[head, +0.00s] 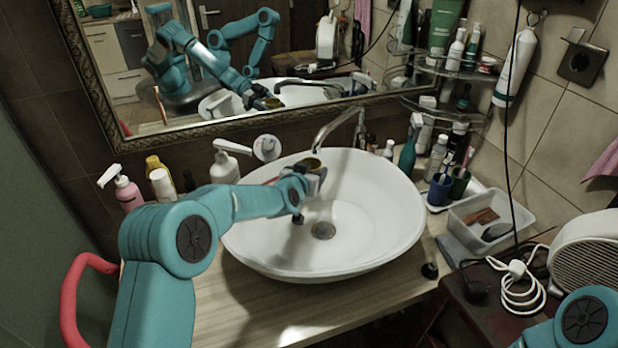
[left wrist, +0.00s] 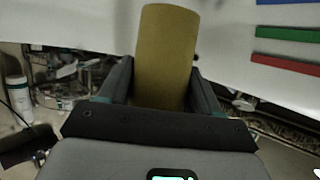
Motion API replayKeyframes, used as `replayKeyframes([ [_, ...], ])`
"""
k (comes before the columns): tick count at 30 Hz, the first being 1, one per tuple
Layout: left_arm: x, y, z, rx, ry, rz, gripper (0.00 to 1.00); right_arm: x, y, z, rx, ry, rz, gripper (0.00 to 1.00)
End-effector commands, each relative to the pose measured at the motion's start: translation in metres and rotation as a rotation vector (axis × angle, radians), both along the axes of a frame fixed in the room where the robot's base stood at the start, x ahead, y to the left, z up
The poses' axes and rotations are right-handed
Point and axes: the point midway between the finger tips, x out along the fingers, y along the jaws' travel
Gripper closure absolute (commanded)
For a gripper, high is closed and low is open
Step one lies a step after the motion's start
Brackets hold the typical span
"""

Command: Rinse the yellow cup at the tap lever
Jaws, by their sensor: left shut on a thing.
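The yellow cup (head: 312,163) is over the back left part of the white basin (head: 385,225), in front of the tap (head: 340,122). My left gripper (head: 311,178) is shut on it and holds it above the basin floor. In the left wrist view the cup (left wrist: 167,55) stands between the two dark fingers (left wrist: 162,95). Its mouth and inside do not show clearly. The tap's lever is hard to make out near the spout. No water shows clearly. My right gripper is out of view; only part of that arm shows at the lower right.
A soap dispenser (head: 225,162) and pink bottle (head: 127,190) stand left of the basin. A teal bottle (head: 407,155), two toothbrush cups and a clear tray (head: 492,222) stand right. A mirror (head: 230,60) hangs behind. The wooden counter's front (head: 330,305) is mostly clear.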

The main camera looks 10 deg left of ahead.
Motion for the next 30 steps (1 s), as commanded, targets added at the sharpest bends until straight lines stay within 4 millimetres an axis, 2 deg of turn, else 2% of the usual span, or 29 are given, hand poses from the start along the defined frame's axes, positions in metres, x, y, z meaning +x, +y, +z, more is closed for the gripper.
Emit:
replayKeyframes([
  [4,0.001,-0.006,0.002,0.000,0.000,-0.001,0.66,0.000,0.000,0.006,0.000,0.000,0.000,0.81],
  [13,-0.001,-0.008,0.000,0.001,-0.001,0.000,0.66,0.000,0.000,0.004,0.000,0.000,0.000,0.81],
  [30,-0.047,-0.017,0.000,0.000,-0.001,-0.001,0.66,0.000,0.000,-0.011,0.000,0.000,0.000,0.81],
])
